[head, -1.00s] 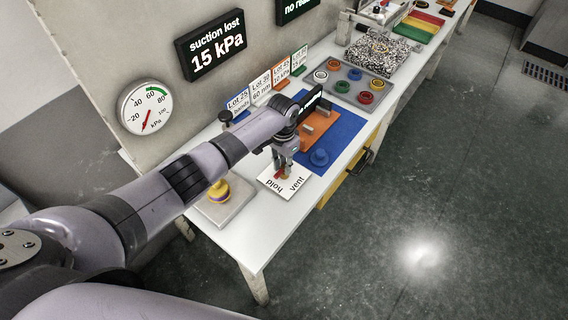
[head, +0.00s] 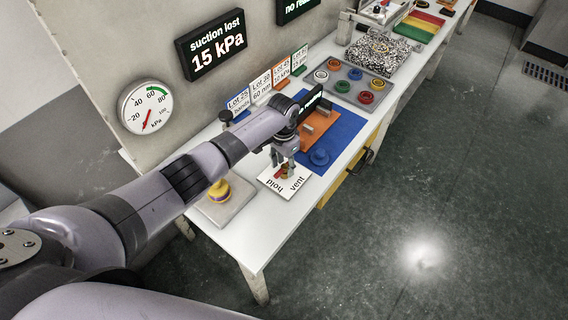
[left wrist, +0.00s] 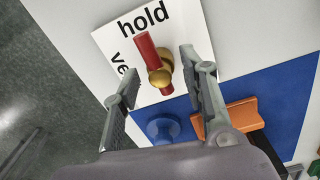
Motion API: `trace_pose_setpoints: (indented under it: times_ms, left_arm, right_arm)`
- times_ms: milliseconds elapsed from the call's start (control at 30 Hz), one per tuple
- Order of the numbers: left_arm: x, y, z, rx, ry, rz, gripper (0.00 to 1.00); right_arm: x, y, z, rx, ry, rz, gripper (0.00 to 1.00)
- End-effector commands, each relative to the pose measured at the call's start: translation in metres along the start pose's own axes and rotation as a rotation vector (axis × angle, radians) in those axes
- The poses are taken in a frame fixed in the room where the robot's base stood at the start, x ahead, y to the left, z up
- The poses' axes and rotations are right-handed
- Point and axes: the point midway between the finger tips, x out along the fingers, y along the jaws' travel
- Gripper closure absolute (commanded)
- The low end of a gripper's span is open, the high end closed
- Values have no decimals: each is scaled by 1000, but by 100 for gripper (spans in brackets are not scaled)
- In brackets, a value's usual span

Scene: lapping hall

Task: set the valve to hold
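The valve has a red lever (left wrist: 146,48) and brass-coloured round parts (left wrist: 159,77). It sits on a white card (left wrist: 112,35) printed "hold" and "vent". In the left wrist view the longer part of the red lever points to the word "hold". My left gripper (left wrist: 158,62) is open, with one finger on each side of the valve and gaps visible to both. In the head view my left gripper (head: 284,160) is over the card (head: 288,188), and the red lever (head: 283,174) shows only partly below it. My right gripper is not in view.
A blue mat (head: 340,145) with an orange block (head: 318,135) and a blue knob (head: 319,157) lies beside the card. A yellow-topped knob (head: 218,190) stands on a grey plate to the left. The display (head: 216,45) reads "suction lost 15 kPa". A gauge (head: 146,107) has a red needle.

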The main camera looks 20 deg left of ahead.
Motion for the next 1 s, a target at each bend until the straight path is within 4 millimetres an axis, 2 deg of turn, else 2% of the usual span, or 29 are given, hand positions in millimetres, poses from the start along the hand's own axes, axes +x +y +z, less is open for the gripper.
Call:
trace_pose_setpoints:
  times_ms: [267,367,700,800,1000]
  left_arm:
    - [-6,0,-1,0,2,0,60]
    - [-19,0,-1,2,4,0,60]
    - [-90,-1,-1,0,3,-2,60]
    - [-105,-1,-1,0,3,-1,60]
    - [-119,0,0,0,0,0,60]
  right_arm:
    - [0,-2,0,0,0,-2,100]
    - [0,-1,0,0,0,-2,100]
    - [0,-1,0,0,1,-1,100]
    - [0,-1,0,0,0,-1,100]
    - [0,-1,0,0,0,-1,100]
